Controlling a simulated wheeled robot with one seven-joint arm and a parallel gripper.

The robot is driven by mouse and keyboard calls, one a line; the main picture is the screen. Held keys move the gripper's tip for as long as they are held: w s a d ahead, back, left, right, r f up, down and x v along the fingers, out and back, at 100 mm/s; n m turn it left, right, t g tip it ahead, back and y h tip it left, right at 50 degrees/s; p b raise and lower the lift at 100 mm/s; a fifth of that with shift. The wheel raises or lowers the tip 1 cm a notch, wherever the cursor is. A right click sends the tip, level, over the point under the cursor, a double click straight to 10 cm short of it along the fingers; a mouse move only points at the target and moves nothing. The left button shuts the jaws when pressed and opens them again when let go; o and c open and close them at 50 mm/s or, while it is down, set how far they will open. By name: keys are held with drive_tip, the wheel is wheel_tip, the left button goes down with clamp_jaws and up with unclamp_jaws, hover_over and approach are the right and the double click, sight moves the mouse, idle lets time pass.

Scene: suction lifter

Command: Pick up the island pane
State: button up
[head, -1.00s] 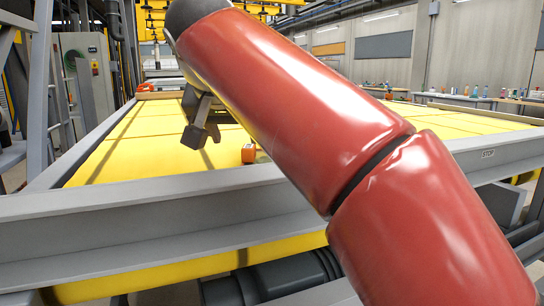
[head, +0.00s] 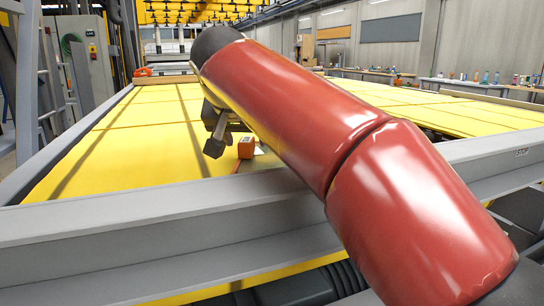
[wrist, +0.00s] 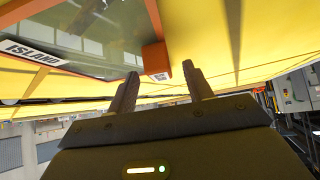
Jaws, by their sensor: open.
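The island pane is a greenish see-through sheet (wrist: 95,30) with an orange edge in the upper left of the wrist view. A white label reading ISLAND (wrist: 33,53) lies at its left end. An orange block (wrist: 155,58) sits at its near corner. In the head view the orange block (head: 246,147) stands on the yellow bed, with the pane mostly hidden behind my red arm. My gripper (wrist: 160,69) is open and empty, its fingertips pointing toward the orange block with one either side of it in the picture. I cannot tell whether they touch. It shows partly in the head view (head: 215,146).
The yellow bed (head: 110,160) is wide and mostly clear. A grey frame rail (head: 130,217) runs along its near side. Yellow overhead gear (head: 200,10) hangs at the back, and workbenches (head: 470,86) with small items stand at the back right.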

drive_tip(key=shift+w+f, duration=0.25)
drive_tip(key=shift+c, duration=0.3)
clamp_jaws()
